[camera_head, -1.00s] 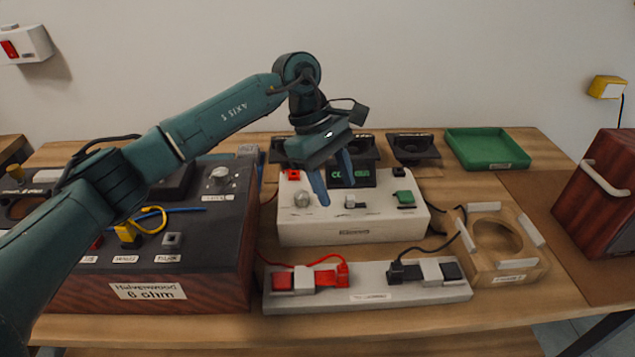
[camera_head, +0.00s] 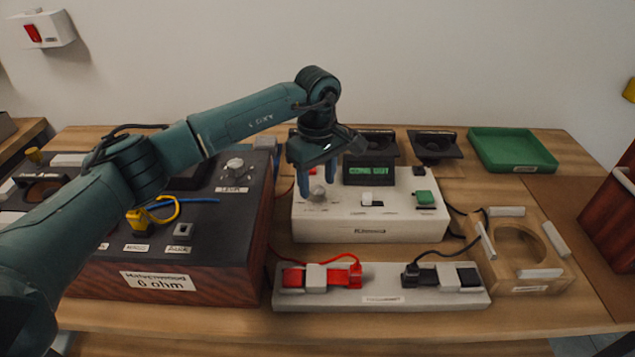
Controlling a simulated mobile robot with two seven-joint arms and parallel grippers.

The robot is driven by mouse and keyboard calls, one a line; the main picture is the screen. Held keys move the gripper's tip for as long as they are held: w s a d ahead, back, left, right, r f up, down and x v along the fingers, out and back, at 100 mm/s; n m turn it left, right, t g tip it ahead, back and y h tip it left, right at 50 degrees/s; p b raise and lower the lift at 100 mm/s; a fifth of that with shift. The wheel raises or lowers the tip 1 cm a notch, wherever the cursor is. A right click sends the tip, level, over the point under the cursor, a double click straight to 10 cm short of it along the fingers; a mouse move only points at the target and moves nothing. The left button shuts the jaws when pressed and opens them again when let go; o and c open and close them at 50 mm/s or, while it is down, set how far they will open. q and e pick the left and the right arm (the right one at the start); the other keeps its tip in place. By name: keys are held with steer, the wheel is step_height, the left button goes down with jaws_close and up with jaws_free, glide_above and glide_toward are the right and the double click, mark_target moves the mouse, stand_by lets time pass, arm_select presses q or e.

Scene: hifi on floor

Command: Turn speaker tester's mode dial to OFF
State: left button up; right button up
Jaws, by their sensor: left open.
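The white tester box (camera_head: 410,226) stands mid-table with a lit green display (camera_head: 370,171) at its back. Its round grey dial (camera_head: 318,191) is on the left of its top. My left gripper (camera_head: 318,194) points down over the dial, open, with one finger on each side of it. I cannot tell whether the fingers touch the dial. The dial's pointer and mode labels are too small and partly covered to read. My right gripper is not in view.
A dark wood-sided box labelled 6 ohm (camera_head: 158,280) stands left, with its own knob (camera_head: 235,167). A grey terminal strip (camera_head: 382,297) lies in front of the tester. A wooden ring fixture (camera_head: 556,268) and green tray (camera_head: 512,150) are to the right.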

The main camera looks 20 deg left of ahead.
arm_select(q)
steer(key=shift+f, duration=0.8)
steer(key=shift+c, duration=0.4)
steer(key=c, duration=0.9)
